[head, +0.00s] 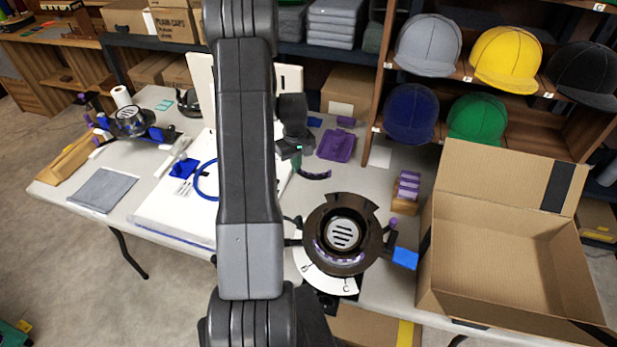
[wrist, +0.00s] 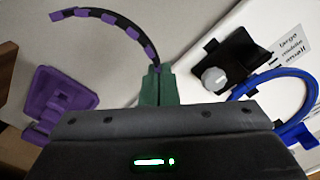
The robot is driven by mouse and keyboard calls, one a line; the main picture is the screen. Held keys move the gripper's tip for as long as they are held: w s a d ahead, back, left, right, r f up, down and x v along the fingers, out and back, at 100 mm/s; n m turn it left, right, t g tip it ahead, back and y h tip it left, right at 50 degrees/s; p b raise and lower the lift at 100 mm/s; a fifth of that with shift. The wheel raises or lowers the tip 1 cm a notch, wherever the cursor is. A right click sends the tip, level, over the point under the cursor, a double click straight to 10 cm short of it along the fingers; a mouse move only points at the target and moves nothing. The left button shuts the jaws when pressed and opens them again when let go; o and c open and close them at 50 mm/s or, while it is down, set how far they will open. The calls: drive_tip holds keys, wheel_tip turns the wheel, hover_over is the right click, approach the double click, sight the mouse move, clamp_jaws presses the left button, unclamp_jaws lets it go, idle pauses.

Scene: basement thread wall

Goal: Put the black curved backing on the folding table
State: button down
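The black curved backing (head: 315,175) is a thin arc with purple blocks along it; it also shows in the wrist view (wrist: 125,25). My gripper (head: 295,158) is over the folding table (head: 385,187). In the wrist view its green fingers (wrist: 157,82) are together at one end of the backing, and the arc reaches up and left from them. The fingers look shut on that end. Most of the arc is clear of the fingers. I cannot tell exactly how high the backing is above the tabletop.
A purple flat part (head: 336,146) lies beyond the backing. A round dark machine (head: 343,234) stands in front of it. An open cardboard box (head: 510,250) is at the right. A white board (head: 170,218) with a blue cable lies at the left. Shelves with caps (head: 505,60) stand behind.

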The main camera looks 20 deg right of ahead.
sight(297, 188)
drive_tip(key=shift+f+p, duration=0.4)
drive_tip(key=shift+f, duration=3.25)
drive_tip(key=shift+f, duration=0.2)
drive_tip(key=c, duration=1.7)
unclamp_jaws()
drive_tip(key=shift+r, duration=0.1)
wheel_tip(297, 188, up, 12)
drive_tip(key=shift+r+b, duration=0.15)
drive_tip(key=shift+b, duration=0.6)
